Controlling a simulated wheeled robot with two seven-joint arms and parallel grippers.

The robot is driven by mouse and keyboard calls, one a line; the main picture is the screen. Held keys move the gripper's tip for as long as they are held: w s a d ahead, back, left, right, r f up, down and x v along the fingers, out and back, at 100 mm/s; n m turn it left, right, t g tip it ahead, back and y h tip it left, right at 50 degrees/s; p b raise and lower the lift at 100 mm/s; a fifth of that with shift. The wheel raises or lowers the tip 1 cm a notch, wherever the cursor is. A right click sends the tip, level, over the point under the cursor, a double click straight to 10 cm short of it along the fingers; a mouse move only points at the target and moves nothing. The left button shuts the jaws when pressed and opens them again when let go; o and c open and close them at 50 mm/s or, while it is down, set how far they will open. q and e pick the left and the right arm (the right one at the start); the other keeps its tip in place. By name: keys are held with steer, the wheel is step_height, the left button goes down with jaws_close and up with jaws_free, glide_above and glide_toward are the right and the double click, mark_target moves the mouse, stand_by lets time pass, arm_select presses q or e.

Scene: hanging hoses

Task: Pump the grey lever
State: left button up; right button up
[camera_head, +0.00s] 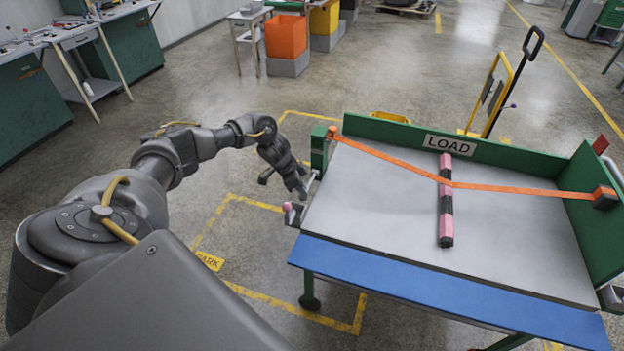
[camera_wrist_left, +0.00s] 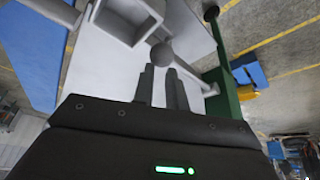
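A grey round knob (camera_wrist_left: 162,54) shows in the left wrist view, just beyond my left fingertips. I take it for the end of the grey lever, but its shaft is hard to make out there. In the head view a thin grey lever (camera_head: 311,182) stands at the left side of the cart. My left gripper (camera_head: 300,191) is beside it, pointing down. In the left wrist view the two fingers of my left gripper (camera_wrist_left: 161,72) are a little apart, with nothing between them. My right gripper is not in view.
The cart has a grey top (camera_head: 380,210), a blue front edge (camera_head: 430,282) and a LOAD sign (camera_head: 449,144). An orange strap (camera_head: 400,163) crosses a pink-and-black bar (camera_head: 446,200). A pink-tipped knob (camera_head: 288,207) juts from the cart's left corner. Floor to its left is clear.

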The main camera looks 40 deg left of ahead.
arm_select(q)
steer(key=shift+f, duration=0.5)
steer(key=r+p, duration=0.5)
steer(key=shift+w+a+r, duration=0.1)
steer(key=shift+w+r, duration=0.1)
steer(key=shift+r, duration=0.1)
steer(key=r, duration=0.1)
steer(key=w+r+p, duration=0.2)
steer(key=shift+a+r, duration=0.2)
steer(key=shift+r, duration=0.2)
steer(key=shift+s, duration=0.1)
